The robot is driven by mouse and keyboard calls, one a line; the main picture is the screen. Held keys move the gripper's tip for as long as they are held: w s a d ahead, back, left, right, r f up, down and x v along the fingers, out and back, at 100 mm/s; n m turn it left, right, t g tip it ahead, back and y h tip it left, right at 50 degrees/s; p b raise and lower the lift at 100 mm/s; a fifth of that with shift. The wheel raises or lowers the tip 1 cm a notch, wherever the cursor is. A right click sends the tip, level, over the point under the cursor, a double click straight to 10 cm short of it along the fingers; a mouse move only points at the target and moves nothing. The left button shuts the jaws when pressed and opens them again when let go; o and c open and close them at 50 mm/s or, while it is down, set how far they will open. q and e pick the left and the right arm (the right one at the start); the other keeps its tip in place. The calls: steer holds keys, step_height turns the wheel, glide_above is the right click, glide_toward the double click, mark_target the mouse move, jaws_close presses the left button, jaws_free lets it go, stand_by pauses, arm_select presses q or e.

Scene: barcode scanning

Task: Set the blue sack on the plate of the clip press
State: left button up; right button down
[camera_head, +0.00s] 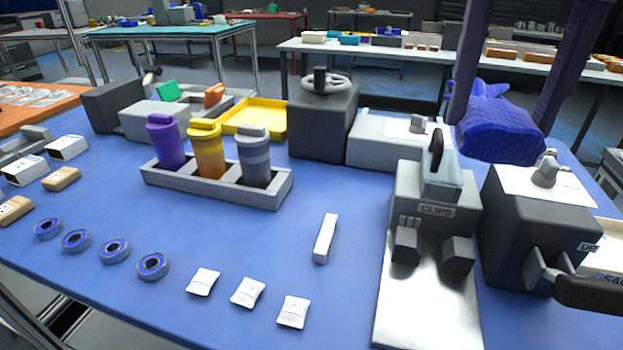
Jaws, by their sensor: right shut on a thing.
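The blue sack (500,128) hangs in the air at the upper right, with its bunched neck at the top. My right gripper (503,108) comes down from above with one dark finger on each side of the sack and is shut on it. The clip press (420,195), a grey machine labelled CLIPS, stands below and to the left of the sack in the picture. Its bare, shiny metal plate (425,315) reaches toward the front edge. The sack is apart from the plate. My left gripper is not in view.
A second dark grey machine (520,235) with a dark lever stands right of the press. A rack (215,188) holds three cups. White packets (247,292), blue rings (113,250) and a white bar (325,238) lie on the blue table. A handwheel machine (322,125) stands behind.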

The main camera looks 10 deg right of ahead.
step_height(320, 180, down, 15)
steer(key=shift+a+f+b, duration=0.1)
steer(key=shift+b, duration=0.75)
step_height(320, 180, down, 4)
steer(key=shift+f, duration=0.15)
steer(key=shift+w+f, duration=0.1)
steer(key=shift+f, duration=0.1)
steer(key=shift+f+b, duration=0.15)
steer(key=shift+b, duration=0.15)
steer(key=shift+c, duration=0.2)
jaws_free()
